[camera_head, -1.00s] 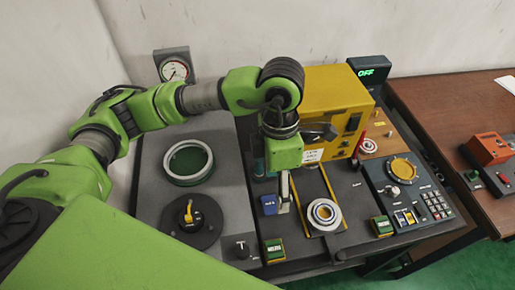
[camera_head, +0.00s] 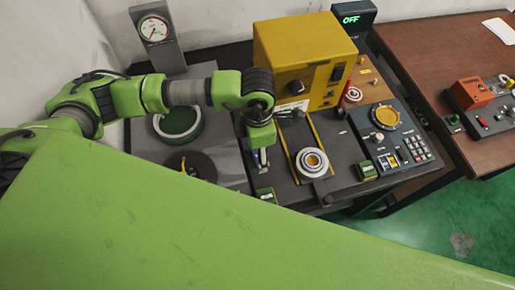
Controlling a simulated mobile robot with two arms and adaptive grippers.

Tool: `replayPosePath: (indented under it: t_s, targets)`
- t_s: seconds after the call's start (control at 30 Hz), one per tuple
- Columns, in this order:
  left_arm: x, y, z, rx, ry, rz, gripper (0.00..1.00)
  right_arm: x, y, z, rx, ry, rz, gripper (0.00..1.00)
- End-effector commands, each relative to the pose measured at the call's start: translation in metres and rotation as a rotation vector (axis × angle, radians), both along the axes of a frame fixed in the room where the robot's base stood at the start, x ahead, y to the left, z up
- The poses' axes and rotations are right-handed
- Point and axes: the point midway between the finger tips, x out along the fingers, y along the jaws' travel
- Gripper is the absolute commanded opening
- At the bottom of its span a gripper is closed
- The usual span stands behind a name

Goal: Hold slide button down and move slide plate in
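The slide plate (camera_head: 316,175) sits at the front end of a track with yellow rails (camera_head: 287,150). A bearing ring (camera_head: 312,161) lies on it. My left gripper (camera_head: 262,158) points down just left of the track, where a small blue button (camera_head: 255,157) shows partly beside the fingers. The gripper covers much of the button, and I cannot tell whether it touches or presses it. Its fingers are too small and hidden to tell open from shut. My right gripper is not in view.
A keypad panel (camera_head: 397,145) and a green button (camera_head: 367,171) are to the right. A green ring fixture (camera_head: 180,122) and gauge (camera_head: 154,28) are left. My green body part fills the foreground.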

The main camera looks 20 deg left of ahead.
Motion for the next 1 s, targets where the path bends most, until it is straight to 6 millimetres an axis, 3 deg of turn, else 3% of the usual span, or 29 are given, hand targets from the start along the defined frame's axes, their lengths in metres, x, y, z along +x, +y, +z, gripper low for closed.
replayPosePath:
  t_s: [0.43, 0.6, 1.0]
  targets:
    - [0.0, 0.0, -0.011, 0.0, -0.001, 0.0, 0.61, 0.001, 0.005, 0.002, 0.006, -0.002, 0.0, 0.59]
    - [0.0, 0.0, -0.011, 0.0, -0.001, 0.0, 0.21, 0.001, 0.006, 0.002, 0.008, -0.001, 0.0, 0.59]
    - [0.0, 0.0, -0.014, 0.0, -0.001, 0.0, 0.21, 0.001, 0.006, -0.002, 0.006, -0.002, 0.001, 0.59]
